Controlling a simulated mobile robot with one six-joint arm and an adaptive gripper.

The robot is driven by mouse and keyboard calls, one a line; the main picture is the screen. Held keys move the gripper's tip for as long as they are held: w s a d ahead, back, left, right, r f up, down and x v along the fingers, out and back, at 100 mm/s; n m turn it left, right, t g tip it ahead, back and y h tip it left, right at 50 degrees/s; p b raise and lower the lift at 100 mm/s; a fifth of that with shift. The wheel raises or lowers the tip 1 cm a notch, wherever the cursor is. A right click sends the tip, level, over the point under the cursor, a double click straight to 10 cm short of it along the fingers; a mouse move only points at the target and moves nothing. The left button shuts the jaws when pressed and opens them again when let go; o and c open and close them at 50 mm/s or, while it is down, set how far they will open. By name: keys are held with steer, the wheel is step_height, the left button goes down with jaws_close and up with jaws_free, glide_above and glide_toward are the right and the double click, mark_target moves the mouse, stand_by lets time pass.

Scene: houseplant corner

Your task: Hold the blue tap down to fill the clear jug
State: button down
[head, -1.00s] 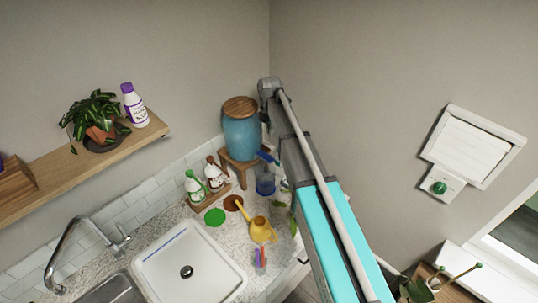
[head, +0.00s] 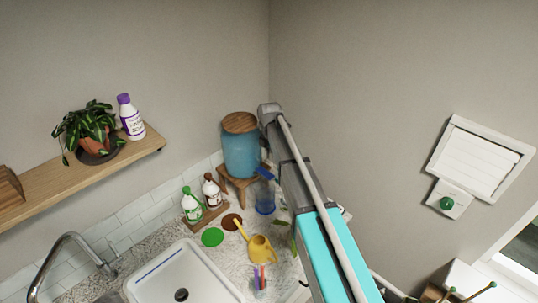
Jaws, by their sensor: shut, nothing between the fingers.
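The dispenser (head: 241,152) is a blue barrel with a wooden lid on a small wooden stand (head: 238,184) in the corner of the counter. The blue tap (head: 264,173) sticks out at its lower right, partly behind my arm. The clear jug (head: 265,203) looks bluish and stands upright on the counter below the tap. I cannot tell its water level. My arm crosses in front, just right of the dispenser and jug. My gripper does not show; it seems hidden behind the arm, so contact with the tap cannot be seen.
A yellow watering can (head: 261,249), a cup of coloured sticks (head: 260,281), green (head: 212,237) and brown (head: 232,221) discs and two bottles on a wooden tray (head: 209,217) crowd the counter left of my arm. The sink (head: 178,274) lies at lower left. A shelf (head: 55,188) is above.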

mark_target(271, 176)
steer(key=shift+f+b, duration=4.4)
steer(key=shift+f, duration=0.3)
steer(key=shift+s, duration=0.1)
steer(key=shift+s+d+f+t+y+b, duration=0.15)
steer(key=shift+f+t+y+b, duration=0.3)
steer(key=shift+b, duration=0.1)
steer(key=shift+s+d+f+t+y+b, duration=0.1)
steer(key=shift+s+f+t+y+b, duration=0.05)
steer(key=shift+f+t+y+b, duration=0.6)
steer(key=shift+t+y+b, duration=0.1)
steer(key=shift+b, duration=0.3)
steer(key=shift+w+r, duration=0.15)
stand_by(1.4)
